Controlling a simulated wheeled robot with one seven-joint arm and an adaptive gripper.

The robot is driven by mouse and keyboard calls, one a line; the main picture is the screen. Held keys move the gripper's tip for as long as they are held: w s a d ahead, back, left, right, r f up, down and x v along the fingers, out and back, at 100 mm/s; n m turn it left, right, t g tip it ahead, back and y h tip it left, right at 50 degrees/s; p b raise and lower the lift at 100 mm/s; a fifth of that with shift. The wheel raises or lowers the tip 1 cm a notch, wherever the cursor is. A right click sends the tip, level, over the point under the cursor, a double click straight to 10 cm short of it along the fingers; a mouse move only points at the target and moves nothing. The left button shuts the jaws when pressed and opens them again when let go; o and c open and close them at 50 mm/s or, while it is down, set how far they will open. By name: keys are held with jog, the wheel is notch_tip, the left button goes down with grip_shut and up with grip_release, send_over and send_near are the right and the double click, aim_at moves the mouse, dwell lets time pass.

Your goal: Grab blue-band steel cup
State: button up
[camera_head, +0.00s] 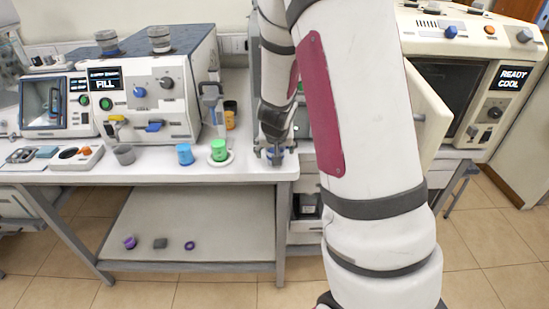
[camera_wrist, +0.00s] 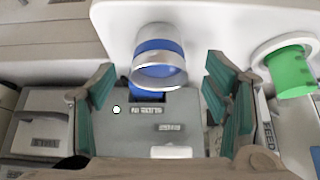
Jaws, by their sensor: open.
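The blue-band steel cup (camera_wrist: 160,62) is silvery with a wide blue band. In the wrist view it is at the upper middle, between and slightly beyond the fingertips of my gripper (camera_wrist: 160,85). The gripper's green-padded fingers are open, one to each side of the cup, with a gap on both sides. In the head view my gripper (camera_head: 275,148) points down at the right end of the white bench, and only a bit of blue shows between its fingers. The cup is mostly hidden there.
A green cup (camera_head: 219,150) on a white round base stands left of my gripper, with a blue cup (camera_head: 184,154) beyond it. The filling machine (camera_head: 150,95) is further left. A cooling machine (camera_head: 470,85) with an open door stands right. A grey labelled surface (camera_wrist: 180,120) shows between the fingers.

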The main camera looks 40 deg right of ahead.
jog(key=shift+x, duration=1.8)
jog(key=c, duration=1.4)
jog(key=shift+o, duration=0.2)
jog(key=shift+r, duration=0.1)
jog(key=shift+r, duration=1.55)
jog(key=shift+s+r, duration=0.15)
jog(key=shift+r, duration=0.1)
jog(key=s+a+r+p, duration=0.1)
jog(key=s+p, duration=0.3)
jog(key=s, duration=1.1)
jog(key=shift+s+a+r, duration=0.15)
jog(key=shift+a+r, duration=0.05)
jog(key=shift+a, duration=0.7)
